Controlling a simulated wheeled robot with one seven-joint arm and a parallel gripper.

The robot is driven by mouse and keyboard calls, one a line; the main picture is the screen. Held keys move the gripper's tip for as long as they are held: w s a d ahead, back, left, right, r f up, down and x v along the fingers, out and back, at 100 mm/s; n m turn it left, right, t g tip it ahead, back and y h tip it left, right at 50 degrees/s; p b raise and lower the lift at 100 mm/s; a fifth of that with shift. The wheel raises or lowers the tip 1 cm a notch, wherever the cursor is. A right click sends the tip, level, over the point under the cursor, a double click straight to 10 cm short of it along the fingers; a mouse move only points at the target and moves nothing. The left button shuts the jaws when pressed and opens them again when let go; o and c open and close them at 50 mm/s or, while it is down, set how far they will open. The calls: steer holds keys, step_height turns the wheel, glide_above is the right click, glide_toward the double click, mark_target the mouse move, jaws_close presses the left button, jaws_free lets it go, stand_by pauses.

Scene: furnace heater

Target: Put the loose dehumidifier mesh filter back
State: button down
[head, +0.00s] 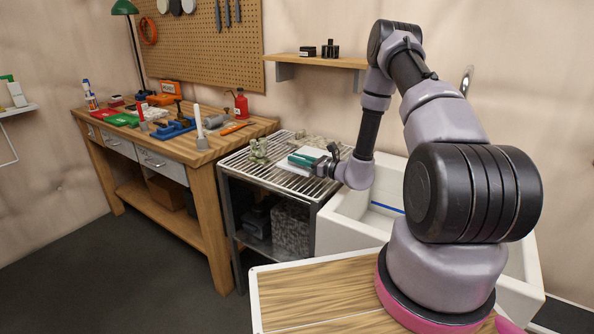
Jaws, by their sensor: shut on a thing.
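My gripper (316,164) is over the wire rack top of the metal stand, left of the sink, at the end of my arm. It is shut on a small teal piece (301,159), which extends to the left of the jaws. The piece is too small here to show a mesh, so I cannot tell for sure that it is the filter. A white object (312,151) shows right behind the teal piece; I cannot tell whether they touch. No dehumidifier can be clearly made out.
The wire rack (264,178) also bears a pale green lumpy item (259,151). The white sink (342,222) adjoins it on the right. A wooden workbench (222,148) with tools stands left. A wall shelf (312,60) is above. Open floor (110,270) lies at front left.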

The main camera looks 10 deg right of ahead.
mark_target(298, 169)
step_height(298, 169, down, 4)
steer(key=shift+f, duration=0.25)
steer(key=c, duration=0.8)
jaws_free()
steer(key=shift+d+f, duration=0.1)
